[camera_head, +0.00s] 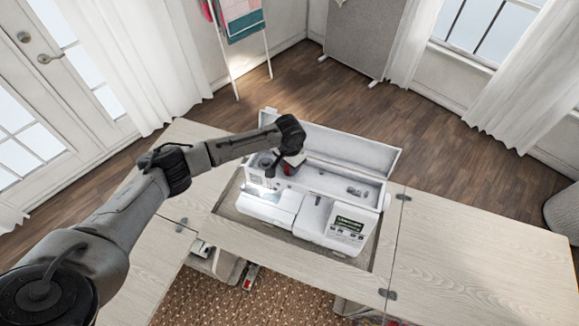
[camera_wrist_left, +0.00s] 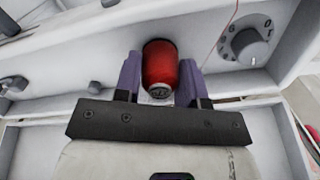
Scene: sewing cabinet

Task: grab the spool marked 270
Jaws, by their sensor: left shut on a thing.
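A red spool (camera_wrist_left: 160,62) stands between the two purple fingers of my left gripper (camera_wrist_left: 159,78) in the left wrist view. The gripper is shut on it. A small marking shows on the spool's pale end, too small to read. In the head view the left gripper (camera_head: 291,163) is over the left part of the white sewing machine (camera_head: 300,212), at its open top compartment. A bit of red shows there beside the fingers. My right gripper is not in view.
The machine's raised lid (camera_head: 345,150) stands behind the gripper. A numbered dial (camera_wrist_left: 250,46) and a thin red thread are close to the right finger in the wrist view. The wooden cabinet top (camera_head: 480,250) is clear on the right.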

